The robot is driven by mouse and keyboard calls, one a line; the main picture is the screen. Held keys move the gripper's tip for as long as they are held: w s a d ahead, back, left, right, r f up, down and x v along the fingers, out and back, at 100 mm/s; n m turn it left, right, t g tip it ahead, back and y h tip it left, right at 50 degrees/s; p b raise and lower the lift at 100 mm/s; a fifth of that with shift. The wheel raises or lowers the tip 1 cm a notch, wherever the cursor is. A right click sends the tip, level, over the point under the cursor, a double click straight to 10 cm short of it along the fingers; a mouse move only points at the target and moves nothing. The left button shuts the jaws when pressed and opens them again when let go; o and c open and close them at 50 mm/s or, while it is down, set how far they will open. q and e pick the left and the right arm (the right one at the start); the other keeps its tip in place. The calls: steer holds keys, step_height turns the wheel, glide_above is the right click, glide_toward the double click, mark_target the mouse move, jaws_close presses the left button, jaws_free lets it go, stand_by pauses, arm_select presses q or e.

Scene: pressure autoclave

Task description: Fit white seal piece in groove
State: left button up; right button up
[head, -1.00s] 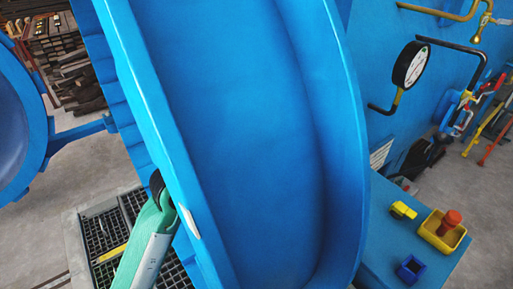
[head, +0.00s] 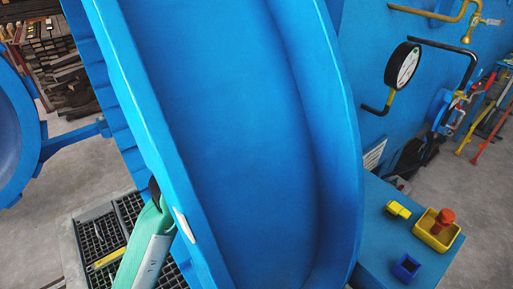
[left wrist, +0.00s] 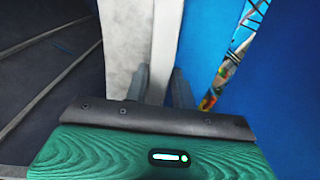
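A small white piece (head: 185,225), which looks like the white seal piece, lies against the near rim of the large blue ring (head: 165,165) in the head view. My green left arm comes up from the bottom beside it; its gripper fingers are hidden there. In the left wrist view my left gripper (left wrist: 160,88) has its two dark fingers a little apart, with a white strip (left wrist: 167,35) seen between them. A grey-white band (left wrist: 124,45) runs beside this strip. I cannot tell whether the fingers touch the strip. My right gripper is in neither view.
A blue bench (head: 385,235) at right holds a yellow bin (head: 430,238) with a red item, a small blue box (head: 406,267) and a yellow block (head: 398,209). A pressure gauge (head: 402,65) and pipes are on the blue wall. A dark grating (head: 100,237) is at lower left.

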arm_select(q)
steer(key=shift+s+a, duration=0.35)
steer(key=shift+a, duration=0.2)
stand_by(0.4)
steer(key=shift+c, duration=0.3)
jaws_close()
steer(key=shift+d, duration=0.1)
steer(key=shift+w+d, duration=0.2)
steer(key=shift+d, duration=0.05)
stand_by(0.3)
steer(key=o, duration=0.5)
jaws_free()
